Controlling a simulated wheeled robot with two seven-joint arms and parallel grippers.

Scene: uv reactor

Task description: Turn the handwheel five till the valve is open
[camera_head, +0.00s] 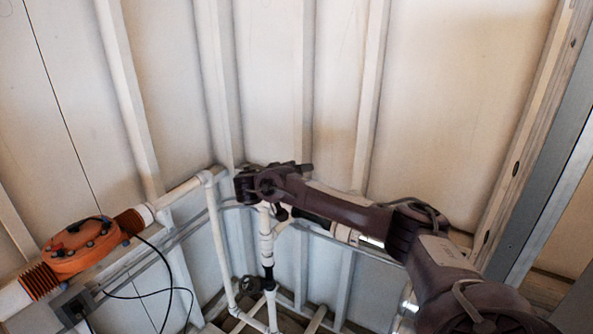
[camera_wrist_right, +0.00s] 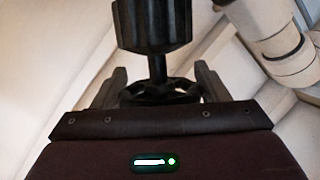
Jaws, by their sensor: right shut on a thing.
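In the right wrist view a black handwheel (camera_wrist_right: 178,86) with open spokes sits between the two fingers of my right gripper (camera_wrist_right: 160,80). The fingers are shut on its rim from both sides. A dark stem runs from the wheel to a black ribbed valve body (camera_wrist_right: 152,28). In the head view my right gripper (camera_head: 245,186) is at the white pipework, and my own gripper and wrist hide most of the wheel there. I cannot tell how far the valve is turned. My left gripper is in neither view.
White pipes (camera_head: 214,225) run along and down the ribbed wall. An orange flanged unit (camera_head: 82,247) with black cables is at the left. A dark fitting, perhaps another handwheel (camera_head: 251,285), is on the lower pipes. A grey metal post (camera_head: 545,200) stands at the right.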

